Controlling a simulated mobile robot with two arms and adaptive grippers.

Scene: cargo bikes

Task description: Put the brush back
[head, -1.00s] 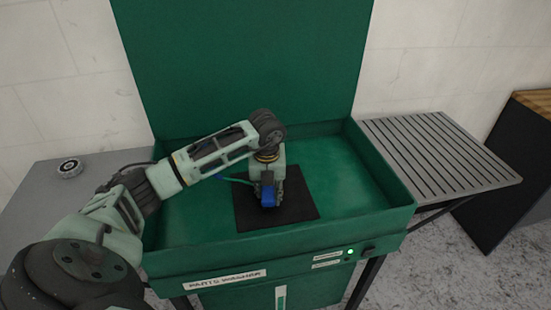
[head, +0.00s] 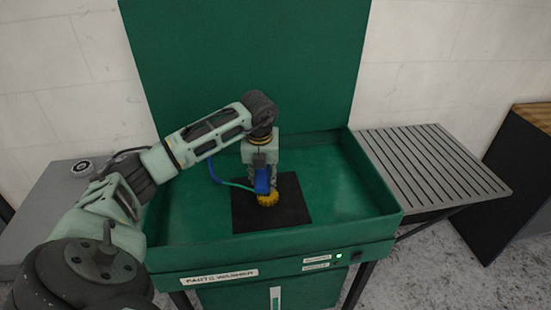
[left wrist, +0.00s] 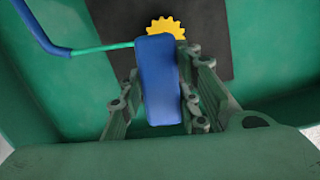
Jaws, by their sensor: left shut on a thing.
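The blue brush (head: 262,181) is in my left gripper (head: 264,177), over the black mat (head: 290,207) in the green parts washer basin. In the left wrist view the brush (left wrist: 158,80) shows as a blue block between the two fingers (left wrist: 158,105), which are shut on it. A thin green hose (left wrist: 103,47) runs left from the brush to a blue tube (left wrist: 40,27). The brush's far end is hidden in both views. My right gripper is not in view.
A yellow toothed sprocket (head: 268,199) lies on the mat, just beyond the brush in the wrist view (left wrist: 167,27). The basin has a raised green rim (head: 385,185) and a tall back panel (head: 250,60). A slatted grey shelf (head: 430,165) stands right; a grey table (head: 50,200) stands left.

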